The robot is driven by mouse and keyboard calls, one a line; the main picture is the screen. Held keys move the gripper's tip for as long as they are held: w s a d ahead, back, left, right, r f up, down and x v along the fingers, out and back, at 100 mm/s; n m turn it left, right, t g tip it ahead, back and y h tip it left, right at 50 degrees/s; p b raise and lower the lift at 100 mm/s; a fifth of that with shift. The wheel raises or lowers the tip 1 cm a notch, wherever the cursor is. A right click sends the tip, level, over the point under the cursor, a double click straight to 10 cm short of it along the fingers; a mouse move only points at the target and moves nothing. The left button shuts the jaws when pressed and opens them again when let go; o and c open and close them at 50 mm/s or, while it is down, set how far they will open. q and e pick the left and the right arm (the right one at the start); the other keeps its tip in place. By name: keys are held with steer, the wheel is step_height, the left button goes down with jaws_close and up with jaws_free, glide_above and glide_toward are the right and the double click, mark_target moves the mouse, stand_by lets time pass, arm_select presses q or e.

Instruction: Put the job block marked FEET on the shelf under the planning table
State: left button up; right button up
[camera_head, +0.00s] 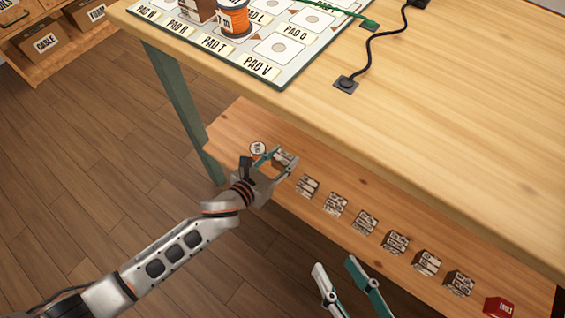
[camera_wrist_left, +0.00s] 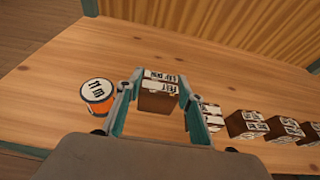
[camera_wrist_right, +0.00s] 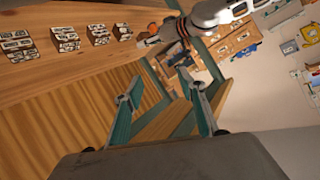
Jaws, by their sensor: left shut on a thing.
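The planning table (camera_head: 450,120) has a light wooden top, with the wooden shelf (camera_head: 235,128) running below its front edge. My left gripper (camera_head: 282,160) is at the shelf's left part, shut on a brown block with white labels (camera_head: 284,157). In the left wrist view this block (camera_wrist_left: 158,101) sits between the fingers, and its front label appears to read FEET. It is low over the shelf or on it; I cannot tell whether it touches. My right gripper (camera_head: 338,268) is open and empty, in front of the shelf; its spread fingers also show in the right wrist view (camera_wrist_right: 160,95).
An orange spool with a white top (camera_wrist_left: 97,92) stands on the shelf, left of the held block. Several brown labelled blocks (camera_head: 365,222) line the shelf to the right, ending at a red block (camera_head: 499,307). A pad board (camera_head: 245,62) and black cable (camera_head: 372,50) lie on the tabletop.

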mark_target(278, 169)
arm_select(q)
steer(key=f+b, duration=0.2)
steer(key=f, duration=0.2)
steer(key=shift+s+f, duration=0.1)
steer(key=shift+s, duration=0.1)
steer(key=shift+w+f, duration=0.1)
steer(key=shift+w+r, duration=0.15)
steer(key=shift+r, duration=0.15)
steer(key=shift+f, duration=0.3)
steer(key=o, duration=1.2)
steer(key=shift+o, duration=0.2)
arm_select(e)
steer(key=a+m, duration=0.2)
steer(key=m, duration=0.1)
steer(key=shift+s+a+f+t, duration=0.1)
steer(key=shift+s+a+t, duration=0.15)
steer(key=shift+s+t, duration=0.1)
